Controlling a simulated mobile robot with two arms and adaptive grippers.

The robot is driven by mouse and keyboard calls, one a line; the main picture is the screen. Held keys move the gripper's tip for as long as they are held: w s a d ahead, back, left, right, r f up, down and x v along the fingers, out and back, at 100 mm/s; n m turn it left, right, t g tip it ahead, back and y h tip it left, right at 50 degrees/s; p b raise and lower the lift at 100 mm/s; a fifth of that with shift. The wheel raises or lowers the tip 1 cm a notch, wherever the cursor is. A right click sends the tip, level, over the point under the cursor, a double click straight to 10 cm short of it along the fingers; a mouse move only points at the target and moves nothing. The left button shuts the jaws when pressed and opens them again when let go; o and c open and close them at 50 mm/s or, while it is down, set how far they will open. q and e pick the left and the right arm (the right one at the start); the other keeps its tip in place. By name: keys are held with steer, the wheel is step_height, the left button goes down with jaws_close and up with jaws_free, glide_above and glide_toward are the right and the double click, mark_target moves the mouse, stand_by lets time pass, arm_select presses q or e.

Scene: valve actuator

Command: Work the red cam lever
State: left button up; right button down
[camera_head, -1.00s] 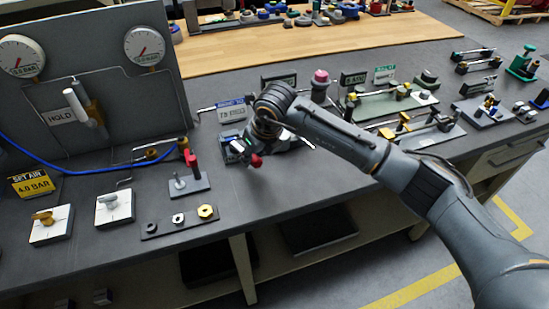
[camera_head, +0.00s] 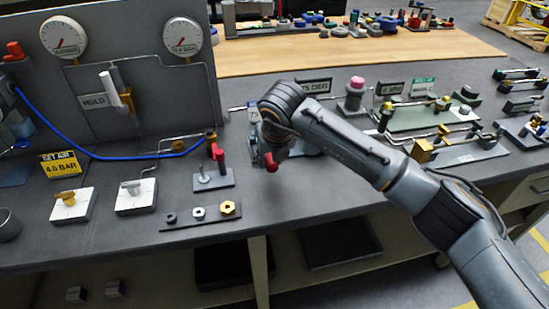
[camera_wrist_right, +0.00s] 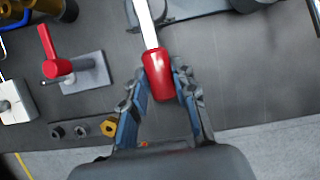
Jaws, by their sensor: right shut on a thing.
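The red cam lever (camera_wrist_right: 158,75) shows in the right wrist view as a red cylindrical grip on a flat silver bar. My right gripper (camera_wrist_right: 162,88) has its fingers on both sides of the red grip and is shut on it. In the head view the red grip (camera_head: 271,163) shows just below my right wrist. My arm hides most of the gripper and the lever's mount there. My left gripper is in neither current view.
A plate with a red upright handle (camera_head: 219,158) stands left of the lever. A strip with nuts (camera_head: 200,217) lies in front of it. A gauge panel (camera_head: 130,60) stands at the left, and several fixtures with bars (camera_head: 455,147) fill the right side. Dark bench surface is bare near the front edge.

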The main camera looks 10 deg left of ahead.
steer(key=shift+r, duration=0.1)
steer(key=c, duration=1)
jaws_free()
steer(key=shift+c, duration=0.2)
steer(key=v, duration=1.2)
